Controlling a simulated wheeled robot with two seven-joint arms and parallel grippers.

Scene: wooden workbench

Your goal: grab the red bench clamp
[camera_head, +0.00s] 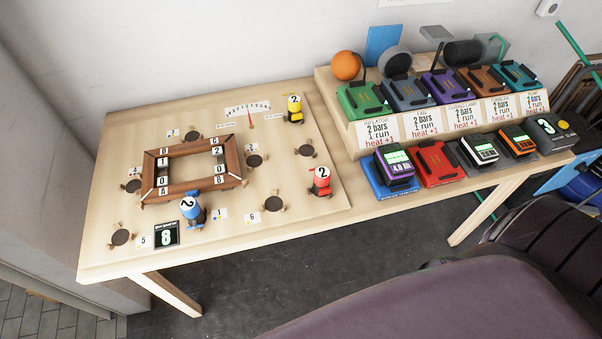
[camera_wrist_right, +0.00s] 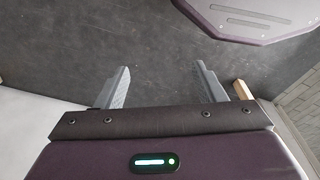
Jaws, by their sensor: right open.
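The red bench clamp (camera_head: 320,182), with a white top marked 2, stands upright on the board at its right side. A blue clamp (camera_head: 192,209) stands in front of the wooden frame, and a yellow clamp (camera_head: 293,108) stands at the board's back right. My right gripper (camera_wrist_right: 158,88) is open and empty in the right wrist view, with grey floor beyond its fingers. No clamp shows in that view. Neither gripper shows in the head view.
A wooden frame (camera_head: 147,187) lies on the board (camera_head: 285,225) among several dark round pads. A small display (camera_head: 167,234) reads 8. A stepped rack (camera_head: 350,130) with coloured devices stands at the right. Bare board surrounds the red clamp.

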